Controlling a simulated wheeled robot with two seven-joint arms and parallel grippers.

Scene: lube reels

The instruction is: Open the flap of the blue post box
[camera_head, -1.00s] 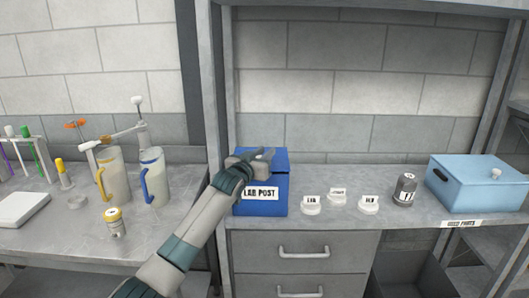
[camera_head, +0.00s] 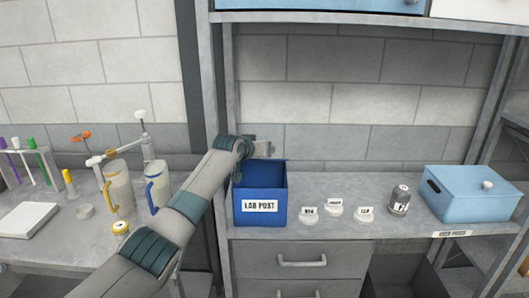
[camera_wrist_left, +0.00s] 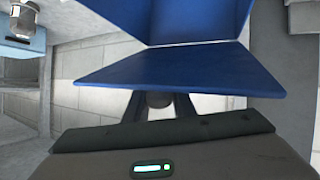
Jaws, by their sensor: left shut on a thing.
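The blue post box (camera_head: 260,210) with a "LAB POST" label stands on the grey counter, left of centre. Its top is open and I see into its dark blue inside. My left gripper (camera_head: 262,148) is above the back of the box, seen from behind the arm. In the left wrist view a blue panel, the flap (camera_wrist_left: 165,65), reaches between my left fingers (camera_wrist_left: 158,100), which are shut on its near edge. Another blue face of the box rises beyond it at an angle. In the head view the flap is hard to tell from the box's back. My right gripper is not in view.
White labelled lids (camera_head: 334,206), a grey jar (camera_head: 400,200) and a light blue lidded box (camera_head: 470,193) stand to the right. On the left bench are jugs (camera_head: 156,188), tubes (camera_head: 38,155) and a small yellow-capped jar (camera_head: 121,230). A grey upright (camera_head: 213,90) stands beside my left arm.

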